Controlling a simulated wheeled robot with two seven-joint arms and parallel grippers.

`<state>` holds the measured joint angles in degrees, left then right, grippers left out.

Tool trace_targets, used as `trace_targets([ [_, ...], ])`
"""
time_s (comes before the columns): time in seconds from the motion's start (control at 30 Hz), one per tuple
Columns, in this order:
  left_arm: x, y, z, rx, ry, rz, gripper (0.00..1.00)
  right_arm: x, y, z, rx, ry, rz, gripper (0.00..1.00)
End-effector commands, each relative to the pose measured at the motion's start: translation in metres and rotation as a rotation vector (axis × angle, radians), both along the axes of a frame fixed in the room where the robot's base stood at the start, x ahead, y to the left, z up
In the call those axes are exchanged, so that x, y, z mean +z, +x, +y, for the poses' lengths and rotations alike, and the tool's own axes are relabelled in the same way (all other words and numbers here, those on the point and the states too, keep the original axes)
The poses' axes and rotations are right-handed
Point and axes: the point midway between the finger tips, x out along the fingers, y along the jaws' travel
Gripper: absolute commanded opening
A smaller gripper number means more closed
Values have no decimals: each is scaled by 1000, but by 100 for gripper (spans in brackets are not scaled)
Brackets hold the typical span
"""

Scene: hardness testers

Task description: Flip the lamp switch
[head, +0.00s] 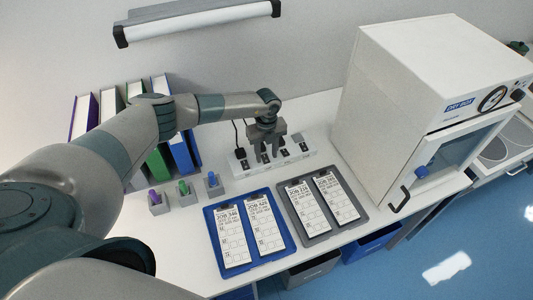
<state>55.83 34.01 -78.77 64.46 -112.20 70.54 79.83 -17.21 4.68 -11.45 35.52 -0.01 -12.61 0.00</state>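A white strip with several dark switches or sockets (300,149) lies on the table near the wall, with a black cord at its left end. Small labels run along its front; I cannot read which one is for the lamp. A long lamp (200,24) is fixed to the wall above. My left gripper (267,158) points down over the middle of the strip and hides part of it. I cannot tell whether its fingertips touch the strip or whether they are apart. My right gripper is not in view.
Binders (158,153) stand at the left behind my arm. Small holders with purple, green and blue items (184,198) stand in front of them. A blue tray (211,242) and a grey tray (304,236) hold label sheets. A white dry box (390,105) stands close on the right.

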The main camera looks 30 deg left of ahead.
Motion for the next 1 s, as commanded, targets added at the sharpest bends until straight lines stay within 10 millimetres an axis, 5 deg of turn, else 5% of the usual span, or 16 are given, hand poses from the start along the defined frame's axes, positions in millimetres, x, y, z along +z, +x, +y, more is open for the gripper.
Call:
trace_targets([
  [0.53, -17, 0, 0, -1, 1, -1, 39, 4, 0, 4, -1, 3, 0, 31],
  [0.73, -17, 0, 0, -1, 0, 0, 0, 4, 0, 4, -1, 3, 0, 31],
  [1.0, -20, 0, 2, 1, -13, 16, 0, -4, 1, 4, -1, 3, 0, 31],
])
